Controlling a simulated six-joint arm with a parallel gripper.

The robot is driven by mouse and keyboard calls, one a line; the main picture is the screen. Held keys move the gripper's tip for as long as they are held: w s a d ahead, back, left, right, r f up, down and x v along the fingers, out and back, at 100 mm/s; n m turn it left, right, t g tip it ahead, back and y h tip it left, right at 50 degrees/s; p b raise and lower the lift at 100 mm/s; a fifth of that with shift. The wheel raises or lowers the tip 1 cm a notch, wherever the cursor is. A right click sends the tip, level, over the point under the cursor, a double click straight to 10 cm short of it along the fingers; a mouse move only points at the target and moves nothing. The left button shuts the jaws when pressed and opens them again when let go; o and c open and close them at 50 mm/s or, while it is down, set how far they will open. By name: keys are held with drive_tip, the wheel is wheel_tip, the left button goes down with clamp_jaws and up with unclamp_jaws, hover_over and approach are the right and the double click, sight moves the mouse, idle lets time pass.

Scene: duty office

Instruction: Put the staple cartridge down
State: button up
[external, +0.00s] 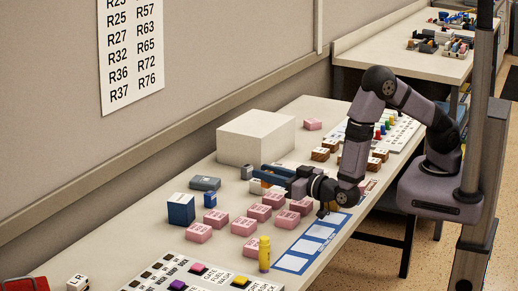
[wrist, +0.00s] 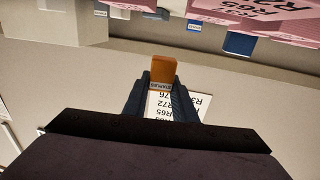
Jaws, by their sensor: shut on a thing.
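The staple cartridge (wrist: 162,69) is a small orange block with a pale label reading STAPLES. In the wrist view it sits between the fingertips of my gripper (wrist: 161,80), which is shut on it. In the external view my gripper (external: 265,171) reaches left, roughly level, in front of the white box (external: 256,137) and close above the table (external: 130,239).
Several pink labelled blocks (external: 243,226) lie in front of my gripper. A blue box (external: 181,209) and a grey-green item (external: 205,183) stand to the left. A yellow bottle (external: 264,254) stands near a blue-framed strip (external: 291,263). Brown blocks (external: 320,154) lie to the right.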

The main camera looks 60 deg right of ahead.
drive_tip(key=w+d+r+m+h+b, duration=0.1)
drive_tip(key=w+d+r, duration=0.2)
drive_tip(key=w+d, duration=0.6)
wheel_tip(320, 180, up, 11)
drive_tip(key=m+g+h+b, duration=0.1)
drive_tip(key=m+h+b, duration=0.1)
drive_tip(key=h+b, duration=0.15)
hover_over(262, 121)
drive_tip(key=p, duration=0.1)
drive_tip(key=shift+f+p, duration=0.75)
drive_tip(key=shift+f, duration=4.15)
drive_tip(key=shift+f, duration=0.1)
drive_tip(key=o, duration=1)
